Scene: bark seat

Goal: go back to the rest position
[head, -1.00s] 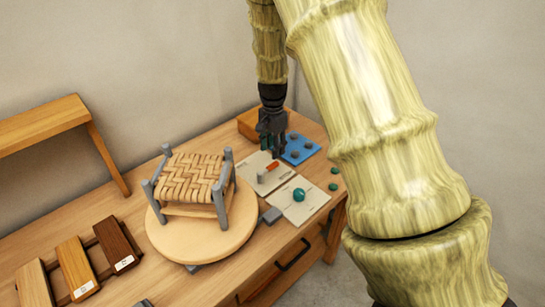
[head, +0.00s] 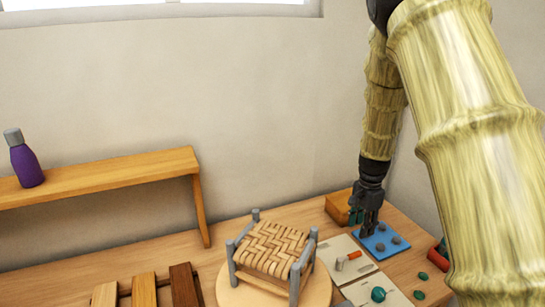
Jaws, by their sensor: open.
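A small stool with a woven bark seat (head: 272,246) and grey posts stands on a round wooden turntable (head: 240,293), left of and nearer than my gripper. My arm crosses the right side of the view.
A wooden box (head: 338,206) stands just behind my gripper. Pale cards (head: 345,268) hold an orange-tipped tool and a teal ball (head: 378,294). A red cylinder (head: 438,252) lies at the right. A raised shelf (head: 110,178) with a purple bottle (head: 26,164) stands at left. Wood samples (head: 144,289) lie in front.

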